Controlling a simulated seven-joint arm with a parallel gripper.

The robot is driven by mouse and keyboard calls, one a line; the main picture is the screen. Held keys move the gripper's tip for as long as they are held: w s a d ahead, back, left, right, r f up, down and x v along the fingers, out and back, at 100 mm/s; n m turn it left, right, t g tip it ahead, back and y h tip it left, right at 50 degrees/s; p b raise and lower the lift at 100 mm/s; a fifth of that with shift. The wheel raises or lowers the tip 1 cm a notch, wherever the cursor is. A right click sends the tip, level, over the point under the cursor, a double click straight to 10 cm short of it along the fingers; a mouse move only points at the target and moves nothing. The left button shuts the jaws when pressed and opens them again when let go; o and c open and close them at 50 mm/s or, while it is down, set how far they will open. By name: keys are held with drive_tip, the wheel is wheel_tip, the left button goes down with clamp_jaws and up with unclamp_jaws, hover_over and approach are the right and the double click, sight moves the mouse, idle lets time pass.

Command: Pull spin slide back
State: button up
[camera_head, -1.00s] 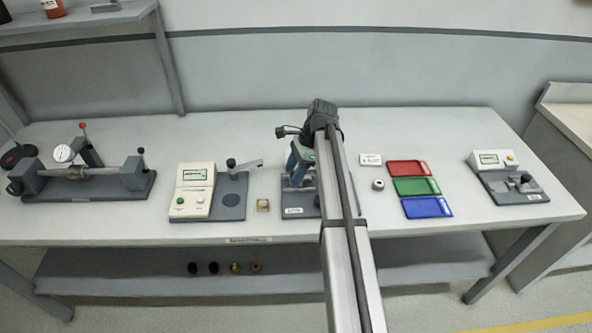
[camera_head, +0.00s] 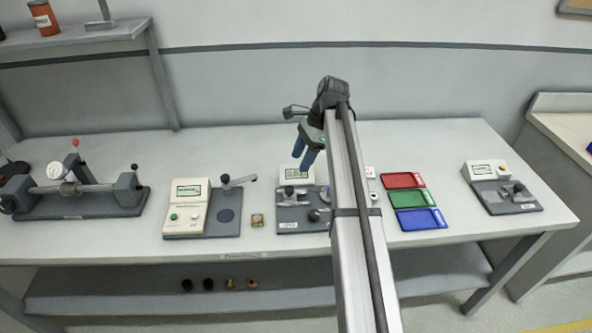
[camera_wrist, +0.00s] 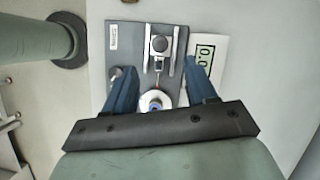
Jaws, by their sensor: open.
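The spin station is a dark grey plate (camera_head: 290,212) with a display box (camera_head: 296,174) behind it, in the middle of the bench. Its slide, a block with a round knob (camera_head: 289,191), sits between two rails at the plate's left; the knob also shows in the wrist view (camera_wrist: 159,44). A bright round part with a blue centre (camera_wrist: 155,101) lies in line with the slide. My gripper (camera_head: 303,154) is open and empty above the station. In the wrist view its blue fingers (camera_wrist: 160,68) straddle the station without visible contact. My arm hides the station's right end in the head view.
Left are a beige meter station (camera_head: 187,212), a small brass piece (camera_head: 257,220) and a dial-gauge bench (camera_head: 75,195). Right are red (camera_head: 403,180), green (camera_head: 412,198) and blue (camera_head: 420,219) trays and another grey station (camera_head: 503,195). Bare bench lies between.

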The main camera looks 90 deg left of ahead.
drive_tip(key=shift+v, duration=1.6)
